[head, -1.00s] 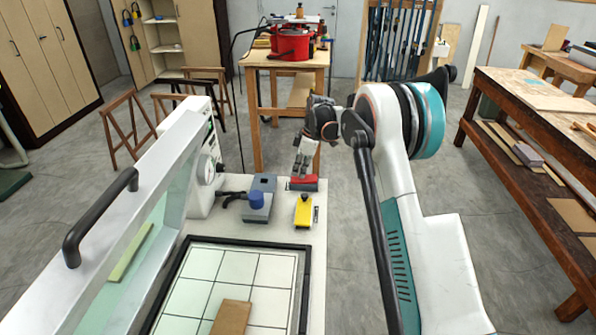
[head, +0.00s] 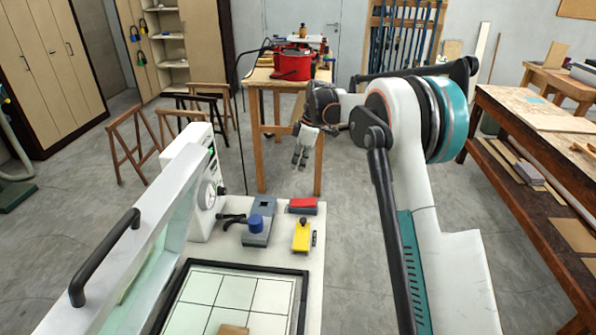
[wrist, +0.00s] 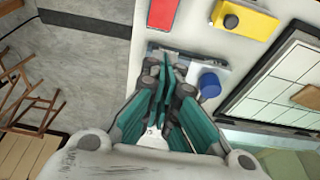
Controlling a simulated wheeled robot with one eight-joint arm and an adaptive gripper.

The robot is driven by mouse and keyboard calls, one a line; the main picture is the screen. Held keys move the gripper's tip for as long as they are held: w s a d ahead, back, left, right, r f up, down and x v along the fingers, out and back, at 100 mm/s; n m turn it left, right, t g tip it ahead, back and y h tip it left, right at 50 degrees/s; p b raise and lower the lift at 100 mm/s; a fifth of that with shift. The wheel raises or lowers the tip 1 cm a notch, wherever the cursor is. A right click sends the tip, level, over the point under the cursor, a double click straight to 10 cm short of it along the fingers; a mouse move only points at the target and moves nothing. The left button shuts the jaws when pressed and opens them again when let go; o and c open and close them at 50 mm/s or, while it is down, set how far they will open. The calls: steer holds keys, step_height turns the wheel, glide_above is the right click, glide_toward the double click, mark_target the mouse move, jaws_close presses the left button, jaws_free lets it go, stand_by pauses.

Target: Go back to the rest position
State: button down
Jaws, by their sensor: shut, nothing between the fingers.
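My gripper (head: 299,157) hangs in the air beyond the far edge of the white machine top in the head view, pointing down, its fingers together and empty. In the wrist view my gripper (wrist: 165,72) shows its teal fingers closed over the machine top's edge, with nothing between them. My white and teal arm reaches out from the right in the head view. Below the gripper on the machine top are a red block (head: 303,204), a yellow block (head: 301,235) and a grey block with a blue knob (head: 256,224).
A framed grid panel (head: 236,300) and a black-handled clear guard (head: 150,235) are close on the left. A workbench (head: 540,150) is at right. Open floor lies between.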

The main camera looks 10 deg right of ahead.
steer(key=shift+r, duration=0.3)
steer(key=s+r+m+t+h, duration=0.15)
steer(key=s+r+m, duration=0.25)
steer(key=s+r, duration=0.5)
steer(key=s+r+m+t, duration=0.25)
steer(key=s+r, duration=0.35)
steer(key=s, duration=0.7)
steer(key=s+d+f+m+t+b, duration=0.1)
steer(key=s+f+m, duration=0.2)
steer(key=s, duration=0.9)
steer(key=s+d+f+m+t+h, duration=0.1)
steer(key=s+f+m, duration=0.3)
steer(key=s, duration=0.7)
steer(key=shift+s+f+m+b, duration=0.2)
steer(key=shift+s+m+b, duration=0.15)
steer(key=shift+m, duration=0.1)
